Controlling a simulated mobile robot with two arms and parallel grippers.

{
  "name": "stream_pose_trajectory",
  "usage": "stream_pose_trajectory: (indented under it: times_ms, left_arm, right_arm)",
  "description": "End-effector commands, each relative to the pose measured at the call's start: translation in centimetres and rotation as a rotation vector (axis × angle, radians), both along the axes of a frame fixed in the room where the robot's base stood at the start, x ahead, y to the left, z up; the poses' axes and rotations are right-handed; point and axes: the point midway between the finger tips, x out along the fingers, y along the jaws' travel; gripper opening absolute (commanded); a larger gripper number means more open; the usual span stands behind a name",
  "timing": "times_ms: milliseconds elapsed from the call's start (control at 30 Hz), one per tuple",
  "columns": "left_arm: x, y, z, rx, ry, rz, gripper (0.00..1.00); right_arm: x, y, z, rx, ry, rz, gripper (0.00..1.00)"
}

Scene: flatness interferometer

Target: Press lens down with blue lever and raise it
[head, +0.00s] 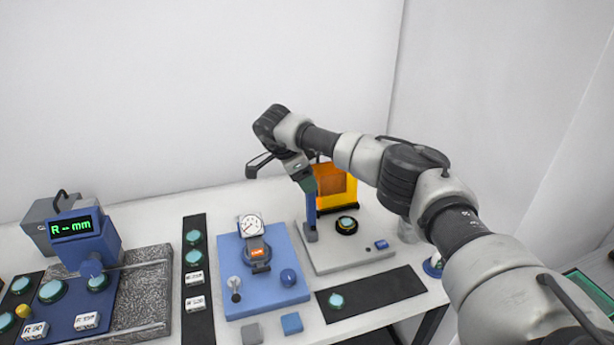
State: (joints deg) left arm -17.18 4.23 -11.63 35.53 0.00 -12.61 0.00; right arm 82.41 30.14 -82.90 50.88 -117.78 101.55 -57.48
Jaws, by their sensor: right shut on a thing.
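My right arm reaches over the table from the right. My right gripper (307,183) points down at the top of an upright blue lever (311,207) and is shut on it; the exact contact of the fingertips is hard to make out. The lever stands at the back left of a light grey base plate (345,262), with a grey foot piece low on it. My left gripper is not in view.
An orange box (338,188) stands behind the lens, partly hidden by my arm. Left of the plate is a blue base (231,305) with a dial gauge (250,225). A black mat (385,293) with one teal lens lies in front. A blue readout instrument (87,240) stands far left.

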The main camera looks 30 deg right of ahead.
Motion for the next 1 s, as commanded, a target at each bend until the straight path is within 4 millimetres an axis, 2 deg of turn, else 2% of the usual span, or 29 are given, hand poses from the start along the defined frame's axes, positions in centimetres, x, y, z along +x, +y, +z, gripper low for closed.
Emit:
stream_pose_trajectory:
  times_ms: [33, 233, 267, 400, 767, 867, 1000]
  left_arm:
    - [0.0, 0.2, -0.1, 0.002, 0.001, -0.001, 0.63]
    - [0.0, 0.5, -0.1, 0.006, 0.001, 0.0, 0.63]
    - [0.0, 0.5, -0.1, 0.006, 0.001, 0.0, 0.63]
    - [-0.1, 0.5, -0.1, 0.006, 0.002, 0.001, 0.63]
    - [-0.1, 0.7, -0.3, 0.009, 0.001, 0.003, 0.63]
    - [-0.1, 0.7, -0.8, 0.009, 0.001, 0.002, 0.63]
    - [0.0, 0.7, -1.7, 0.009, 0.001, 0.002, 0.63]
  right_arm:
    - [-0.3, 0.7, -1.1, 0.007, 0.017, 0.011, 0.13]
    - [-0.2, 0.8, -1.1, 0.008, 0.016, 0.013, 0.13]
    - [-0.2, 0.8, -1.1, 0.008, 0.016, 0.013, 0.58]
    - [-0.2, 0.7, -0.9, 0.006, 0.013, 0.011, 0.8]
    - [0.0, 0.6, -0.2, 0.006, 0.007, 0.008, 0.81]
    - [0.2, 1.2, 1.0, 0.005, 0.005, 0.008, 0.81]
    - [0.5, 2.5, 3.4, 0.006, 0.003, 0.01, 0.81]
